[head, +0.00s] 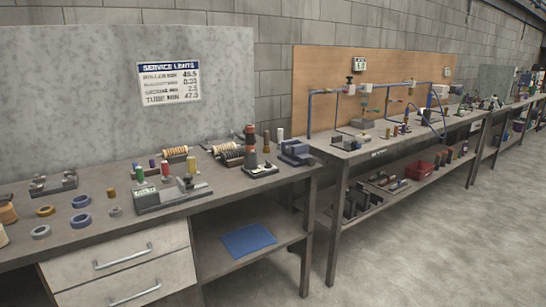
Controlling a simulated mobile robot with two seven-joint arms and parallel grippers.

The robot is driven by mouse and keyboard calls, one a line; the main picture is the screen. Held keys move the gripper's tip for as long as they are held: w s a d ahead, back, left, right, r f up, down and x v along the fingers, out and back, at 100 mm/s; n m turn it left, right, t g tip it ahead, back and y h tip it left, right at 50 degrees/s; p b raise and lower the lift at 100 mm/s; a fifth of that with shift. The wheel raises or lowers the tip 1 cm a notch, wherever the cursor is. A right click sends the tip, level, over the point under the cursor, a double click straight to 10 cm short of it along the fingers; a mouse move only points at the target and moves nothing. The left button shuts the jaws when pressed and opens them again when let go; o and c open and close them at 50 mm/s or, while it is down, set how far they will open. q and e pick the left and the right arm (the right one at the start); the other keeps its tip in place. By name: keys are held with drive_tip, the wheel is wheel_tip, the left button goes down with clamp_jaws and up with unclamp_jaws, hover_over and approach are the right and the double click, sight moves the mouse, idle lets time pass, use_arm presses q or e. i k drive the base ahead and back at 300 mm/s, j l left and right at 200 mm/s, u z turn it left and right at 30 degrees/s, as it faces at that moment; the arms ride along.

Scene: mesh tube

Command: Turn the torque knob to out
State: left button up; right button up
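No part that I can surely tell as the torque knob shows; the small parts are too fine to read. A blue-grey block device (295,152) sits at the bench's right end. Neither of my grippers is in view.
The near bench (110,232) carries several rings and spools, with drawers (124,269) and a blue cloth (248,240) below. The floor (430,245) at right is clear.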

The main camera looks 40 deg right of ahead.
sight(268, 165)
drive_tip(key=i+l, duration=0.15)
drive_tip(key=l, duration=0.2)
drive_tip(key=i+l, duration=0.15)
drive_tip(key=l, duration=0.25)
drive_tip(key=i+l, duration=0.15)
drive_tip(key=l, duration=0.2)
drive_tip(key=i+l, duration=0.15)
drive_tip(key=l, duration=0.25)
drive_tip(key=i+l, duration=0.15)
drive_tip(key=l, duration=0.2)
drive_tip(key=i+l, duration=0.15)
drive_tip(key=l, duration=0.25)
